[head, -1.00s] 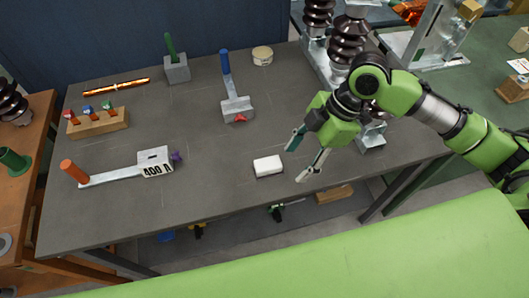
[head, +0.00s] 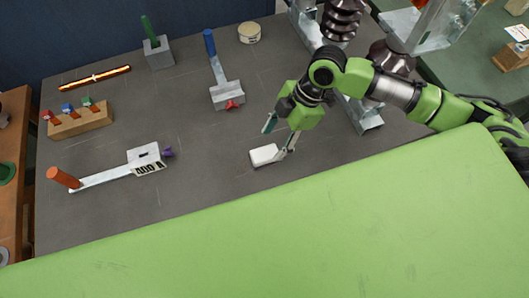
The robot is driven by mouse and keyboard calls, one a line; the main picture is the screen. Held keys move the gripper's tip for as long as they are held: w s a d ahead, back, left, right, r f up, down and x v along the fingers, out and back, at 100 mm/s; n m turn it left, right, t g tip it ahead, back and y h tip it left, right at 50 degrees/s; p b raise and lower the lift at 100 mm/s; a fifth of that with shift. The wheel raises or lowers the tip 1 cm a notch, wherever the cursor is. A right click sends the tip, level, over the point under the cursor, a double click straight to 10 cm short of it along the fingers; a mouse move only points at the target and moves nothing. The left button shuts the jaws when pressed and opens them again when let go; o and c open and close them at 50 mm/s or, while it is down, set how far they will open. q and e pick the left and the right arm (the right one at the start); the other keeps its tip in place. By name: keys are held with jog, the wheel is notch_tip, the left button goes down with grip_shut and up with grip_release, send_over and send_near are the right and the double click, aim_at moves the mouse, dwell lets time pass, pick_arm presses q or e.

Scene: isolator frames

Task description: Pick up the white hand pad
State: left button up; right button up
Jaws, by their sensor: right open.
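The white hand pad (head: 263,155) is a small white block lying flat on the dark grey table, right of the table's middle. My right gripper (head: 277,142) is open at the pad's right end. One finger is beyond the pad's far side. The other finger is at its near right corner and overlaps it in the picture. I cannot tell whether either finger touches the pad. My left gripper is not in view.
A blue-handled tool (head: 226,90) lies behind the pad. An orange-handled tool (head: 105,177), a wooden block with coloured pegs (head: 82,122) and a grey block with green handle (head: 158,55) stand left. A round tin (head: 249,33) is at the back. Table around the pad is clear.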

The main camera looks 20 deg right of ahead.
aim_at(266, 152)
jog(key=p+x, duration=0.1)
jog(key=x, duration=0.1)
jog(key=p+x, duration=0.1)
jog(key=x, duration=0.1)
jog(key=shift+s+a, duration=0.15)
jog(key=shift+a, duration=0.2)
jog(key=shift+a+f, duration=0.1)
jog(key=shift+f, duration=0.35)
jog(key=shift+c, duration=0.2)
jog(key=c, duration=1.1)
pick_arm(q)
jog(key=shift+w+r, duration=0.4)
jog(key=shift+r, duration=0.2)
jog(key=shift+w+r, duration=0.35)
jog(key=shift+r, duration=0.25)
pick_arm(e)
jog(key=shift+c, duration=0.2)
